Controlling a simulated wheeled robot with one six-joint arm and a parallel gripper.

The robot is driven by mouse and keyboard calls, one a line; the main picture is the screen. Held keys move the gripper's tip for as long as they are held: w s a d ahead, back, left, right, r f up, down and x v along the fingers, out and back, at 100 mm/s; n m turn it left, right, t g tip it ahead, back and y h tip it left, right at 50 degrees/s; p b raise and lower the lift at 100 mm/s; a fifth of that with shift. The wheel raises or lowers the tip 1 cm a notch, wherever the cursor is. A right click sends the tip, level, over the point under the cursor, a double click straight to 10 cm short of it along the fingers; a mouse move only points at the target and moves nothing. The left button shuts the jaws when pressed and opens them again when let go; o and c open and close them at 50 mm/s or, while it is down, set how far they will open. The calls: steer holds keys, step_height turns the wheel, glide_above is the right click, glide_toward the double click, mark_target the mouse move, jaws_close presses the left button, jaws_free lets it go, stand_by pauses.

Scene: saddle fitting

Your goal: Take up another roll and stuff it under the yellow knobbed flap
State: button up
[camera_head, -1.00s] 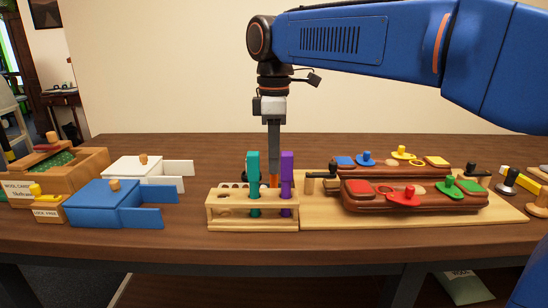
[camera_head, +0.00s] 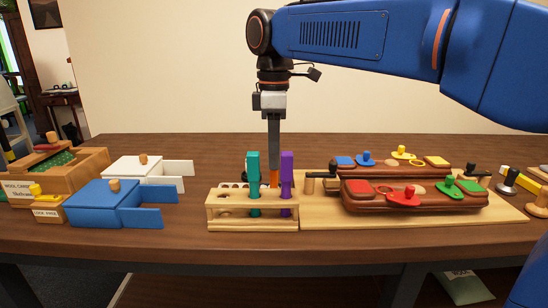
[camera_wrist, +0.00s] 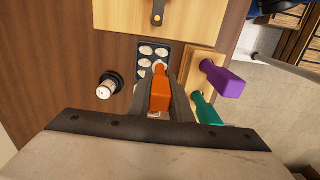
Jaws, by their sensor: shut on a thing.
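My gripper (camera_wrist: 160,95) points down behind the peg rack and is shut on an orange block-like handle (camera_wrist: 161,93) with a pale tip. The orange also shows low between the fingers in the head view (camera_head: 274,176). Pale rolls (camera_wrist: 146,50) sit in a dark tray (camera_wrist: 168,58), just beyond the orange handle's tip in the wrist view. Whether the tip touches a roll I cannot tell.
A wooden rack (camera_head: 252,224) holds upright teal (camera_head: 254,185) and purple (camera_head: 287,180) handles close to my gripper. The front panel (camera_head: 365,207) carries red and green flaps. Blue (camera_head: 100,208) and white (camera_head: 135,172) boxes stand left. A dark, white-topped knob (camera_wrist: 107,87) stands left of the tray.

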steer(key=shift+r, duration=2.9)
